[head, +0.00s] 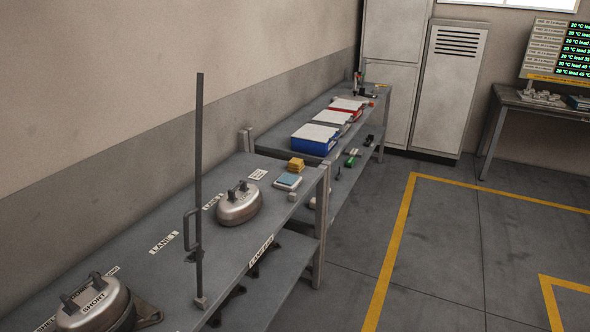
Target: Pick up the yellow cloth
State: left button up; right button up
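A small yellow folded item (296,164), which looks like the yellow cloth, lies at the far end of the near grey bench. It looks like a low stack, and its layers are too small to make out. A blue folded piece (288,180) on a pale base lies just in front of it, and the two are apart or barely touching. Neither of my grippers shows in the head view.
The near bench (165,275) carries two silvery compressor housings (239,205) (92,303) and a tall dark upright bar (200,150) with a handle. Open floor (450,240) lies to the right.

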aim_at(296, 165)
jog(key=i+l+u, duration=0.1)
jog(key=u, duration=0.3)
jog(key=i+l+u, duration=0.1)
jog(key=u, duration=0.35)
jog(key=l+u, duration=0.2)
jog(key=u, duration=0.2)
jog(key=i+l+u, duration=0.1)
jog(key=l+u, duration=0.25)
jog(key=l, duration=0.6)
jog(key=l+u, duration=0.35)
jog(key=l, duration=2.15)
